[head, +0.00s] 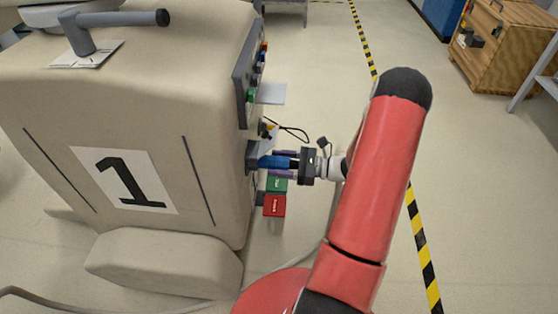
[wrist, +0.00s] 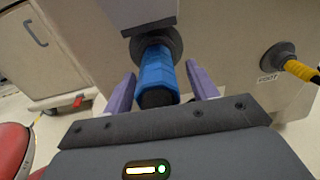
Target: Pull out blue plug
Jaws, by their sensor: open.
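The blue plug (wrist: 155,72) sits in a round dark socket (wrist: 157,45) on the cart's side, under a grey hood. My gripper (wrist: 160,90) is open, with one purple finger on each side of the plug. Small gaps show between the fingers and the plug in the wrist view. In the head view my gripper (head: 284,164) reaches the cart from the right, and the blue plug (head: 272,162) shows between its fingers. The plug's rear end is partly hidden by the gripper body in the wrist view.
A yellow plug (wrist: 299,70) with a black cable sits in a labelled socket to the right. The cart (head: 60,130) carries a "1" sign. Green (head: 276,184) and red (head: 274,206) boxes lie below the gripper.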

